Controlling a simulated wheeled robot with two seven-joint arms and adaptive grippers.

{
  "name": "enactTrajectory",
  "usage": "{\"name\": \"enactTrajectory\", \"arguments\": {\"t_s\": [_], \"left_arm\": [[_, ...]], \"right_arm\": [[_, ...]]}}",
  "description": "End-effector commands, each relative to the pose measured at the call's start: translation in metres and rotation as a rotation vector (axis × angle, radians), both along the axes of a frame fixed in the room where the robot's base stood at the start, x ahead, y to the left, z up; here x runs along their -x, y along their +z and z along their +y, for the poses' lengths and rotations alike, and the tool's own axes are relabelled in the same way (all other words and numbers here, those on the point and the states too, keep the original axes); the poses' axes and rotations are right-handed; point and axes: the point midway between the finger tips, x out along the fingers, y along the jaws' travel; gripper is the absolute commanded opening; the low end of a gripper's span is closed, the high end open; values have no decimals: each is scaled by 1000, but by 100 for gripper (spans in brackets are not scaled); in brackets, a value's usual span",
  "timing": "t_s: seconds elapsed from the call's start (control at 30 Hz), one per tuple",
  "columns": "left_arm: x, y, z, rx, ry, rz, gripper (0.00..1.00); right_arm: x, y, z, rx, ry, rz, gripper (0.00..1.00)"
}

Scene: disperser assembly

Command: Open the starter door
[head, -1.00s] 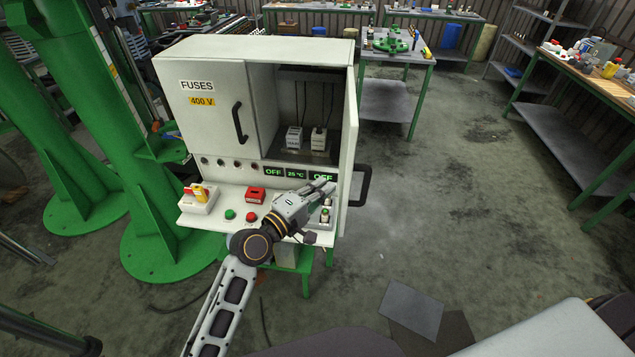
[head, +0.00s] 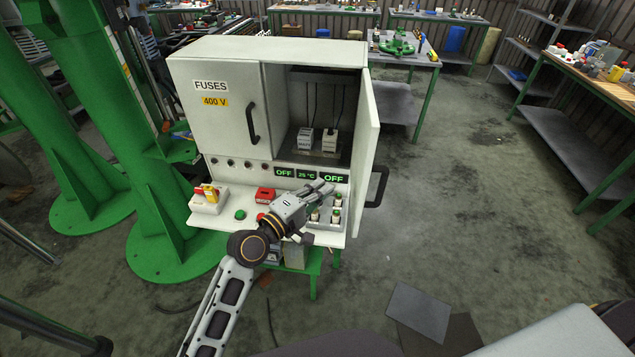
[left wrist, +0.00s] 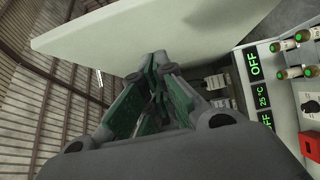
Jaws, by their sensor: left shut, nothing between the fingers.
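The starter door (head: 368,125) is the right-hand door of the white cabinet (head: 265,52). It stands open, swung out towards the front, with its dark handle (head: 377,187) on the outer side. In the left wrist view the door is a large pale panel (left wrist: 180,35) across the top. My left gripper (head: 328,187) is shut and empty, low in front of the cabinet opening, left of the door. In the left wrist view its fingertips (left wrist: 155,62) lie close to the door's edge; I cannot tell whether they touch. My right gripper is out of view.
The FUSES door (head: 222,110) is shut. Small white devices (head: 320,140) sit inside the open compartment. Below are OFF displays (head: 334,178), buttons, a red-yellow switch (head: 207,195) and several green-topped fuses (head: 336,208).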

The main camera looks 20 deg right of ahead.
Motion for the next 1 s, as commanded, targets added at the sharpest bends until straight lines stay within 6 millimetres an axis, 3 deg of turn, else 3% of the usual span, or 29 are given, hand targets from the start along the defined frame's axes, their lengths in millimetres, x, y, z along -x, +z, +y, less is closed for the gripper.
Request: {"name": "enactTrajectory", "arguments": {"t_s": [0.5, 1.0], "left_arm": [[33, -1, 22, 0, -1, 1, 0], [71, 0, 48, 0, -2, 1, 0]], "right_arm": [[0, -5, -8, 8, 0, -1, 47], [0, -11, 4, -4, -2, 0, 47]]}}
